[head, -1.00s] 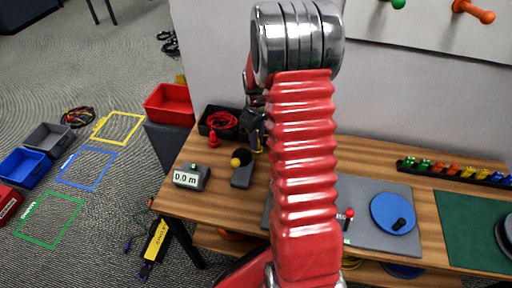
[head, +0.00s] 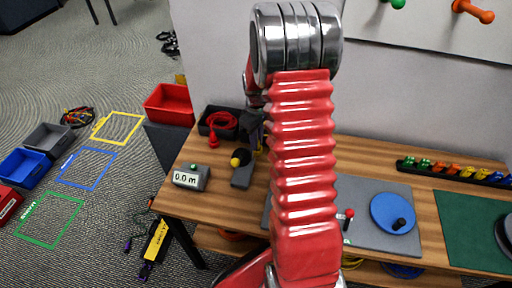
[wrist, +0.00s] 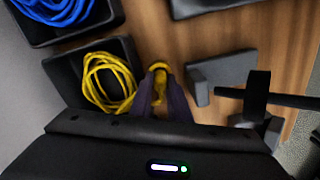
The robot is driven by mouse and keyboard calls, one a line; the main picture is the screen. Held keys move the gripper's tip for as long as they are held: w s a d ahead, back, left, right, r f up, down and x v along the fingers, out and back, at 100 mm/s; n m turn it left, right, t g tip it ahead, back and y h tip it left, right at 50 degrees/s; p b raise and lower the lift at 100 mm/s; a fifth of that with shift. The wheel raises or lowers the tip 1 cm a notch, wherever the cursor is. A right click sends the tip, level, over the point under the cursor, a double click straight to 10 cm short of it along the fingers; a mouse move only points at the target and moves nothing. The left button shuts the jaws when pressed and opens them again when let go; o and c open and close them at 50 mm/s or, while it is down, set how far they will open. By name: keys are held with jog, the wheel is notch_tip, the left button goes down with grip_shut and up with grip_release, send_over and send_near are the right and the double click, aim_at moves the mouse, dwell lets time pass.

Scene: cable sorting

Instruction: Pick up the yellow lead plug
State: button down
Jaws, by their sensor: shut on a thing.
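The yellow lead plug (wrist: 159,67) is in the wrist view, between the tips of my gripper's two dark fingers. My gripper (wrist: 161,86) is shut on it, and the fingers hide the plug's sides. The wooden bench top shows just beyond the plug; I cannot tell whether the plug touches it. A coiled yellow lead (wrist: 106,82) lies in a black tray (wrist: 62,80) just left of the fingers. In the head view my gripper (head: 254,128) is small and partly hidden behind my red arm, and the yellow plug cannot be made out there.
A blue lead coil (wrist: 58,10) lies in another tray at upper left. A grey block (wrist: 225,70) and a dark lever (wrist: 258,96) stand close right of the fingers. The red lead (head: 222,120) and the 0.0 m meter (head: 190,177) are on the bench's left end.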

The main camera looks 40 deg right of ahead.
notch_tip(320, 180, up, 10)
dwell(0.8)
dwell(0.4)
